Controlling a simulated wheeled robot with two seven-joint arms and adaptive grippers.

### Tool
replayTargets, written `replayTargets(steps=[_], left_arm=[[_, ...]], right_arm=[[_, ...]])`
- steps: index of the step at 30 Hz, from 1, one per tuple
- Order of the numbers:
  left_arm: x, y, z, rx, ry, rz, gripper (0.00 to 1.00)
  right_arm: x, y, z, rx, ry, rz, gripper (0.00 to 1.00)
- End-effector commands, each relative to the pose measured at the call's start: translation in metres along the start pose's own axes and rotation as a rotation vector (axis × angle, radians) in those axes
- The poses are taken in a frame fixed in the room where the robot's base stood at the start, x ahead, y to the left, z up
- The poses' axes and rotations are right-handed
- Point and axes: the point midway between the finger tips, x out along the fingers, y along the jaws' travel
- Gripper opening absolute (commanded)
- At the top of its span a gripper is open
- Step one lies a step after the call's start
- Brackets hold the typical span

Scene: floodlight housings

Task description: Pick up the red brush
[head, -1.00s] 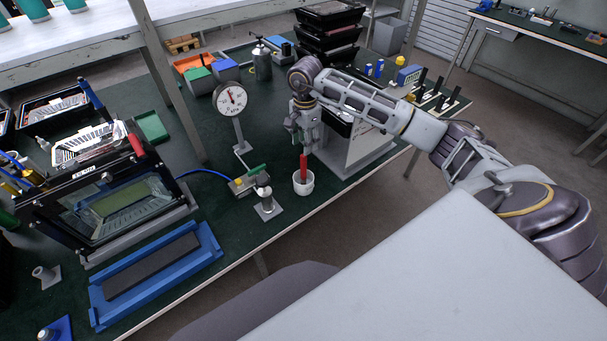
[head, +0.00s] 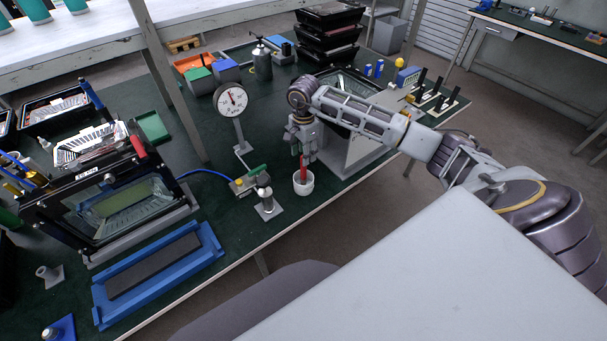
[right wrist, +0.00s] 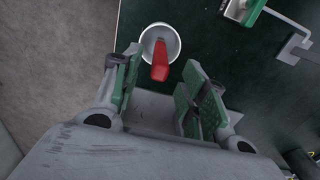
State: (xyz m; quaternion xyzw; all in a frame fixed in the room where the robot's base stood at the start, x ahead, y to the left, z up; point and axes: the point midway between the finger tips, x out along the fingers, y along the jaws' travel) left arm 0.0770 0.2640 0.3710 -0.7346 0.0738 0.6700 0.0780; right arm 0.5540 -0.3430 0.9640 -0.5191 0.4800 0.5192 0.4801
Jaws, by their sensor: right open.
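The red brush (head: 302,167) stands in a small white cup (head: 303,184) near the front edge of the dark green table. In the right wrist view the red brush (right wrist: 160,62) shows inside the round rim of the cup (right wrist: 146,38), its red end toward my gripper. My right gripper (head: 303,150) is just above the brush in the head view and partly covers its top. In the right wrist view my right gripper (right wrist: 157,88) is open, its green-padded fingers apart with the brush beyond the gap between them. Whether they touch it is unclear. My left gripper is not in view.
A valve fitting with a green handle (head: 258,171) and a dial gauge (head: 231,101) stand left of the cup. A grey box-like stand (head: 350,155) is close on the right. Stacked black trays (head: 330,38) are behind.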

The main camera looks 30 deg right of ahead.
Motion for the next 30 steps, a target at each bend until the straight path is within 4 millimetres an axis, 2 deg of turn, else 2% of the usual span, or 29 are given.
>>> replayTargets(steps=[9, 23, 26, 30], left_arm=[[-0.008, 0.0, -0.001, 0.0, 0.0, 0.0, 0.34], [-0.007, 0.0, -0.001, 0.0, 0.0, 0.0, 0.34], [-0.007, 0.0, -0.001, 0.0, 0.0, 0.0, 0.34], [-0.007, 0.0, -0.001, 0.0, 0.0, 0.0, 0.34]], right_arm=[[0.025, 0.001, 0.002, 0.0, 0.0, 0.0, 0.43], [0.027, 0.001, 0.001, 0.0, 0.001, 0.0, 0.43], [0.027, 0.001, 0.001, 0.0, 0.001, 0.0, 0.34], [0.027, 0.001, 0.001, 0.0, 0.001, 0.0, 0.16]])
